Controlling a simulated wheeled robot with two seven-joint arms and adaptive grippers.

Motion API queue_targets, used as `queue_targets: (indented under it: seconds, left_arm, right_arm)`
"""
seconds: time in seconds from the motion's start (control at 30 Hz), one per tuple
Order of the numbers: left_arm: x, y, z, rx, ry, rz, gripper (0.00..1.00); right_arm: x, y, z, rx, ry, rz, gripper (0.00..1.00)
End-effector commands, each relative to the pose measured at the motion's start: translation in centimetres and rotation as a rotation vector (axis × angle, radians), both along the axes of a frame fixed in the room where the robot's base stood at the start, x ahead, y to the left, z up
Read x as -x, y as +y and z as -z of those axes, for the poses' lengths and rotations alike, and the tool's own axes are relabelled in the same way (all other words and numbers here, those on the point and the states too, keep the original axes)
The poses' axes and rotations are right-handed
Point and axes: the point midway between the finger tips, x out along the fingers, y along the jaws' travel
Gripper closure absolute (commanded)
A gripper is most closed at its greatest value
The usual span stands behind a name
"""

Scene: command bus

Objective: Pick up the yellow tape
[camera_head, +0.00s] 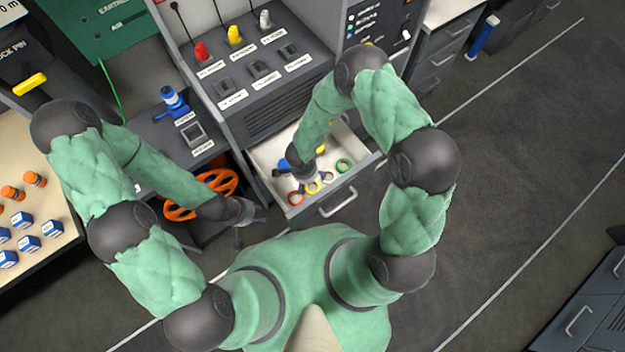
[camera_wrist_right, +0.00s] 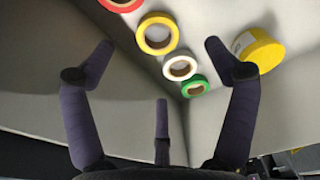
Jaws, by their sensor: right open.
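A yellow tape ring (camera_wrist_right: 157,33) lies in the open drawer between a red tape ring (camera_wrist_right: 120,3) and a white one (camera_wrist_right: 180,68). It also shows in the head view (camera_head: 314,187). A thicker yellow roll with a pale label (camera_wrist_right: 258,50) lies on the right in the wrist view. My right gripper (camera_wrist_right: 160,48) is open and empty over the drawer, its fingers spread on both sides of the yellow ring in the picture, apart from it. In the head view my right gripper (camera_head: 304,172) hides part of the drawer. My left gripper (camera_head: 250,224) appears open and empty left of the drawer.
The drawer (camera_head: 368,160) has raised walls and a front handle (camera_head: 338,202). A green tape ring (camera_head: 344,165) lies near its front right. A console with switches (camera_head: 260,70) stands behind. An orange handwheel (camera_head: 200,195) is near my left arm. Open floor lies to the right.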

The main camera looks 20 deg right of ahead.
Motion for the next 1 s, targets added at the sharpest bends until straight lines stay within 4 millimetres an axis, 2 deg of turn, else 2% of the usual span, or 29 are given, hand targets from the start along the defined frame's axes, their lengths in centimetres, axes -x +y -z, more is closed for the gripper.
queue_targets:
  seconds: [0.03, 0.1, 0.37, 0.7, 0.97, 1.0]
  left_arm:
    - [0.0, 0.0, 0.8, 0.0, 0.0, 0.0, 0.6]
    - [0.0, 0.0, 1.2, 0.0, 0.0, 0.0, 0.6]
    - [0.0, 0.0, 1.9, 0.0, 0.0, 0.0, 0.6]
    - [0.0, 0.0, 4.6, 0.0, 0.0, 0.0, 0.6]
    - [0.0, 0.0, 4.6, 0.0, 0.0, 0.0, 0.6]
    - [0.0, 0.0, 4.6, 0.0, 0.0, 0.0, 0.6]
  right_arm:
    - [0.1, -0.1, 1.3, 0.0, 0.003, 0.001, 0.14]
    - [0.0, -0.3, 2.2, 0.001, 0.002, 0.002, 0.14]
    - [0.0, -0.5, 3.6, 0.0, 0.001, 0.001, 0.14]
    - [0.1, -1.4, 7.8, 0.001, 0.002, 0.001, 0.14]
    - [0.0, -1.4, 8.0, 0.0, 0.001, 0.0, 0.14]
    - [0.0, -1.4, 8.0, 0.0, 0.001, 0.0, 0.17]
